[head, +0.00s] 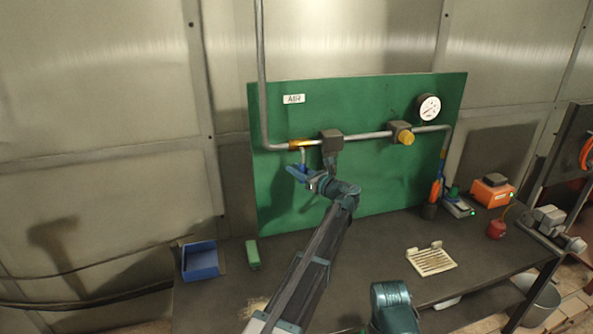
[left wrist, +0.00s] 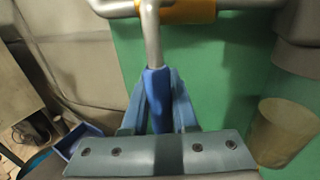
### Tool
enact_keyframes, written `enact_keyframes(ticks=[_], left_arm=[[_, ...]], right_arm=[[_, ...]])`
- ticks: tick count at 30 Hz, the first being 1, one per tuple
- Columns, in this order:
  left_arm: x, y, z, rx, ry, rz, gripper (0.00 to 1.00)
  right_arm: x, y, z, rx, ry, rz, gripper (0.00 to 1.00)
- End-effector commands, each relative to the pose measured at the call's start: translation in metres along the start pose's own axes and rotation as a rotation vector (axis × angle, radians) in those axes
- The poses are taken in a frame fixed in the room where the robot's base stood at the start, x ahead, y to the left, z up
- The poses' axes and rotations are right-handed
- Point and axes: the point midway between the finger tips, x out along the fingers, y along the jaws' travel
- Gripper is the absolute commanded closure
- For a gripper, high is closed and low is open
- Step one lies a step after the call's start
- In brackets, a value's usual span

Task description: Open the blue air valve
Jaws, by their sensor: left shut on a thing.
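The air valve has an orange-brown body (head: 300,144) on the grey pipe, below the AIR label (head: 293,99) on the green board. Its grey lever stem comes down from the pipe and ends in a blue handle (left wrist: 157,88). In the left wrist view the orange valve body (left wrist: 188,11) is at the top and the handle lies between the fingers. My left gripper (head: 300,174) is shut on the blue handle, in front of the board; its fingers partly hide the handle in the head view. A teal part of my body shows at the bottom; my right gripper is not in view.
The pipe carries a grey block (head: 331,141), a yellow knob (head: 405,138) and a white gauge (head: 428,108). On the dark bench stand a blue bin (head: 200,261), a green block (head: 252,254), a slotted tray (head: 431,260) and an orange device (head: 492,190).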

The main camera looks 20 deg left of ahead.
Motion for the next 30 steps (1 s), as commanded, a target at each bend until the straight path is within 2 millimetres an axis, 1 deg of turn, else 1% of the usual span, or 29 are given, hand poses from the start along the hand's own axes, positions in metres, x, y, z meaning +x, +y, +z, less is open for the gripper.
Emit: enact_keyframes(ticks=[24,30], left_arm=[[-0.0003,-0.0002,0.0000,0.000,0.000,0.000,1.00],[-0.0016,-0.0033,0.0013,-0.032,0.018,-0.001,1.00]], right_arm=[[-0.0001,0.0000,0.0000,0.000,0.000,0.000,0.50],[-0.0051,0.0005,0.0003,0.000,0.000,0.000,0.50]])
